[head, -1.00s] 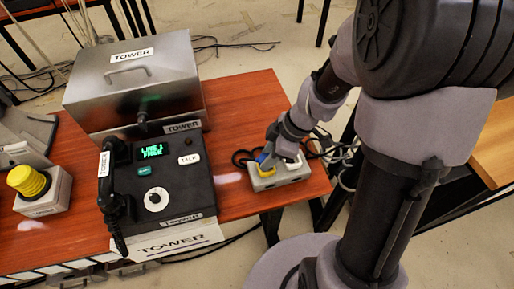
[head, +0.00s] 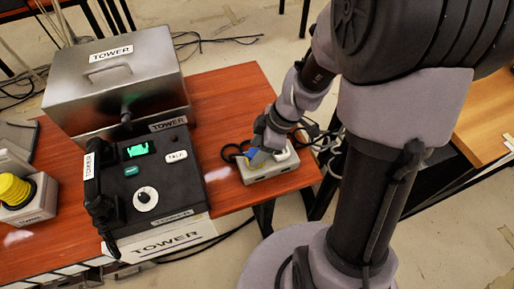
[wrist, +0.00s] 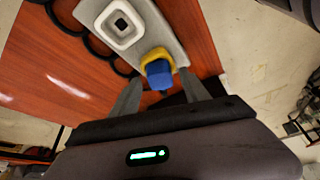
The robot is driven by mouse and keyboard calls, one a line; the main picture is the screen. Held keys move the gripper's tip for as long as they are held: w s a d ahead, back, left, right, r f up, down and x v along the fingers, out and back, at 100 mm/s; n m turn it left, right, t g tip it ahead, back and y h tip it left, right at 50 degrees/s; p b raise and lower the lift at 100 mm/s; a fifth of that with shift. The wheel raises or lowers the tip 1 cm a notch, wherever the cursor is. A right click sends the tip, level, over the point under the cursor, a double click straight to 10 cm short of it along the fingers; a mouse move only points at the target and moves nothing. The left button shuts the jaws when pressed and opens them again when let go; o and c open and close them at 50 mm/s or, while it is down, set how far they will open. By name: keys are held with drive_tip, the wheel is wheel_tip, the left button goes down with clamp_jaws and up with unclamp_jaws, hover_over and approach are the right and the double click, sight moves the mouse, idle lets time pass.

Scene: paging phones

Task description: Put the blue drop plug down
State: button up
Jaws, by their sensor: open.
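The blue drop plug (wrist: 158,75) sits against a yellow ring or socket (wrist: 157,57) at the edge of the light grey box in the wrist view. In the head view the blue plug (head: 258,158) shows at the left part of the grey box (head: 285,172), partly covered by my gripper. My gripper (wrist: 160,90) is open, with one finger on each side of the blue plug in the wrist view. A gap shows between each finger and the plug. In the head view my gripper (head: 266,142) is low over the box.
A black TOWER phone panel (head: 177,188) with handset stands left of the box, with a metal TOWER case (head: 118,82) behind. Black cable loops (head: 231,152) lie beside the box. A square white socket (wrist: 121,25) tops it. The red table's edge is close.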

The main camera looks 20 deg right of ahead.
drive_tip(key=a+p+v, duration=0.1)
drive_tip(key=p+v, duration=0.5)
drive_tip(key=v, duration=0.7)
drive_tip(key=s+a+r+m+t+h, duration=0.1)
drive_tip(key=s+a+r+m, duration=0.3)
drive_tip(key=m, duration=0.5)
drive_tip(key=s+a+r+m+t+h, duration=0.1)
drive_tip(key=s+a+r+m+t, duration=0.2)
drive_tip(key=s+r+m, duration=0.3)
wheel_tip(320, 180, up, 3)
drive_tip(key=a+m, duration=0.1)
drive_tip(key=m, duration=0.1)
drive_tip(key=shift+s+m, duration=0.25)
drive_tip(key=shift+m, duration=0.15)
